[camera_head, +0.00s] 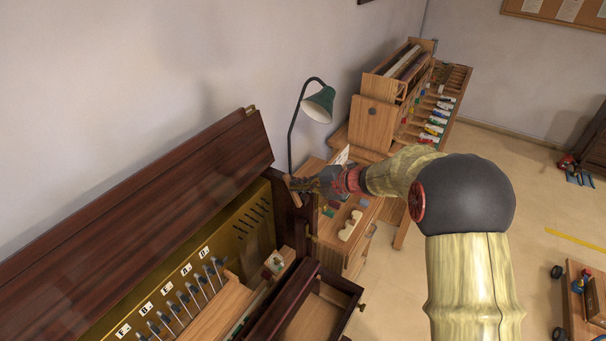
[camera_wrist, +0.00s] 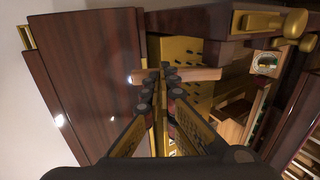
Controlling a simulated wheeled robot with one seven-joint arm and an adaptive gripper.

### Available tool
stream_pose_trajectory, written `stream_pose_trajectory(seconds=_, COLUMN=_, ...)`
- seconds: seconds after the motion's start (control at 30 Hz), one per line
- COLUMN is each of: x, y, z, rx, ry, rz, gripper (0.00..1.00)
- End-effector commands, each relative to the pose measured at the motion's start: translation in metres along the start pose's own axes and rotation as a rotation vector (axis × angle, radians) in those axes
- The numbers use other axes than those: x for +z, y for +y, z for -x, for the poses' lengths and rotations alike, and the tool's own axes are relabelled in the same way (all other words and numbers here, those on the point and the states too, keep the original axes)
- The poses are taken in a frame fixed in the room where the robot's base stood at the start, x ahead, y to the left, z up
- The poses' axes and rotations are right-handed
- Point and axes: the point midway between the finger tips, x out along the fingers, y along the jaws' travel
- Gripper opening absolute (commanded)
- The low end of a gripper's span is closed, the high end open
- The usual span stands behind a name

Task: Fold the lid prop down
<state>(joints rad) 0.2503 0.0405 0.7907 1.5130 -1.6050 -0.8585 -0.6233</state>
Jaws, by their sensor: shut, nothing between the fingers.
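The piano lid (camera_head: 150,200) is dark red-brown wood and stands raised against the wall; it fills the left of the wrist view (camera_wrist: 85,75). A short light-wood bar, which looks like the lid prop (camera_wrist: 205,74), lies across the picture at the fingertips in the wrist view. Its end also shows as a small brown piece (camera_head: 295,194) by the piano's right end in the head view. My gripper (camera_head: 292,183) is shut at this bar. In the wrist view the fingertips (camera_wrist: 161,73) overlap the bar's middle and hide part of it; I cannot tell whether they touch it.
The open piano case shows a brass plate (camera_head: 255,228) with pins and lettered labels. A small box (camera_head: 274,262) sits on the right. A green lamp (camera_head: 319,104) stands close behind my gripper, and a workbench (camera_head: 375,205) with small parts lies beyond the piano's end.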

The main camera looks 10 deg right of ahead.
Motion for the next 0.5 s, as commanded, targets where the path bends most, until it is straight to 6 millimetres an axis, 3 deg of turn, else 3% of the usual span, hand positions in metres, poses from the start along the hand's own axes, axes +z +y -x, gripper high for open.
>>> stream_pose_trajectory(seconds=0.03, x=-0.001, y=0.01, z=0.0, rx=-0.034, ry=0.003, rz=0.001, gripper=0.0)
stream_pose_trajectory(seconds=0.3, x=-0.001, y=0.013, z=-0.017, rx=-0.216, ry=0.004, rz=0.001, gripper=0.0)
stream_pose_trajectory(seconds=0.5, x=-0.001, y=0.011, z=-0.033, rx=-0.209, ry=0.003, rz=-0.002, gripper=0.0)
